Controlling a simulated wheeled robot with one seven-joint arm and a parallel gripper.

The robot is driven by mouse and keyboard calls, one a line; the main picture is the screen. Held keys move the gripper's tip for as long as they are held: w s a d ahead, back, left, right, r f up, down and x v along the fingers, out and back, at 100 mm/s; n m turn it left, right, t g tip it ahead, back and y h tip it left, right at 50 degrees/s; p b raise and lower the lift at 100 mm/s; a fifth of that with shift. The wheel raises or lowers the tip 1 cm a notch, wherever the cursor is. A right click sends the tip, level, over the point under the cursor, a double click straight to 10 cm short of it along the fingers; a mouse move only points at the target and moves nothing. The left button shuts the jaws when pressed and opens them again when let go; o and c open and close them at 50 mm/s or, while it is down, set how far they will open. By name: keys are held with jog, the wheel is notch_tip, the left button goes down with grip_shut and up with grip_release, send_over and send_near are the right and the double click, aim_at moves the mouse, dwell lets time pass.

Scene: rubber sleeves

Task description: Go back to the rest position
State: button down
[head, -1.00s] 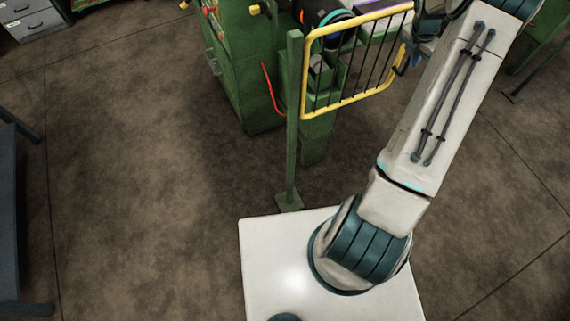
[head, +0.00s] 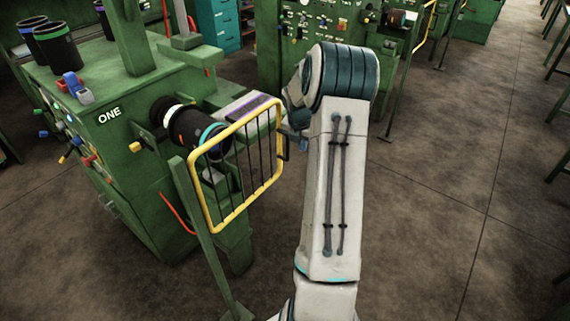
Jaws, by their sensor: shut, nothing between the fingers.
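My arm (head: 335,200) rises in the middle of the head view, with its blue-banded elbow (head: 345,72) at the top. My gripper is not visible; the end of the arm is hidden behind the elbow and forearm. To the left stands the green machine marked ONE (head: 110,125). A black sleeve with a teal band (head: 195,135) sits on its side at the machine's spindle, behind the yellow-framed guard (head: 205,200).
The yellow guard with black bars stands close to the left of my arm. A green post (head: 205,240) rises in front of the machine. More green machines (head: 320,35) and a teal cabinet (head: 218,25) stand behind. The floor (head: 450,200) on the right is clear.

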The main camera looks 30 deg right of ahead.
jog(key=d+b+v, duration=0.1)
jog(key=v, duration=0.6)
jog(key=shift+s+d+r, duration=0.25)
jog(key=shift+s+d, duration=0.05)
jog(key=shift+s, duration=0.1)
jog(key=s+a+r+m+b, duration=0.1)
jog(key=s+a+r+m, duration=0.25)
jog(key=a, duration=0.35)
jog(key=s+a+r+m+t, duration=0.1)
jog(key=s+a+r+m, duration=0.1)
jog(key=a+m, duration=0.35)
jog(key=s+a+r+m+b, duration=0.1)
jog(key=s+a+r+m, duration=0.1)
jog(key=a, duration=0.7)
jog(key=s+a+f+m+t+y+b, duration=0.1)
jog(key=s+a+f+m+y, duration=0.1)
jog(key=s+a+m, duration=1)
jog(key=s, duration=0.4)
jog(key=shift+a+f+b, duration=0.25)
jog(key=shift+b, duration=0.1)
